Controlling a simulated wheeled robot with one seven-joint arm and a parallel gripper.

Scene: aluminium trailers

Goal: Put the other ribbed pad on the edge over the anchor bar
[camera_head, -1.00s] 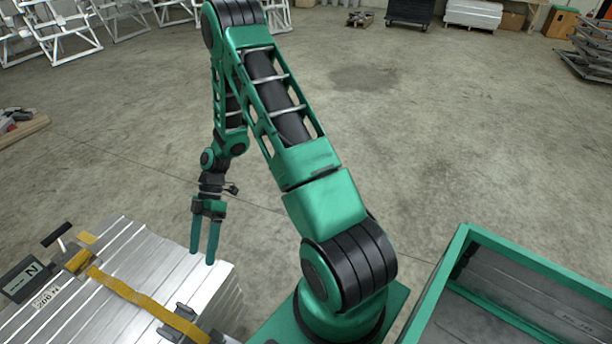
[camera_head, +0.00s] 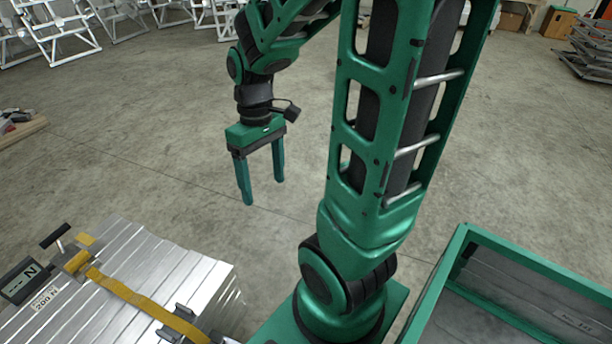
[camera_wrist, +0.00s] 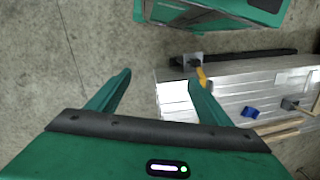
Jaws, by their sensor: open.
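My gripper (camera_head: 263,191) is open and empty, pointing down above bare floor, up and to the right of the aluminium stack (camera_head: 200,270) in the head view. In the wrist view the open fingers (camera_wrist: 161,77) also hold nothing; the right finger overlaps the stack (camera_wrist: 230,92). A yellow strap (camera_head: 130,292) runs across the stack. A grey ribbed-looking piece (camera_head: 180,318) sits at the strap near the stack's front edge; a grey piece also shows at the strap's end in the wrist view (camera_wrist: 193,61). A dark bar (camera_wrist: 245,61) runs along that edge. I cannot clearly make out a second pad.
A dark display box (camera_head: 22,280) and a dark-handled strap tool (camera_head: 72,258) are at the stack's left. A small blue item (camera_wrist: 250,112) lies on the stack. A green-rimmed open box (camera_head: 530,262) is at lower right.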

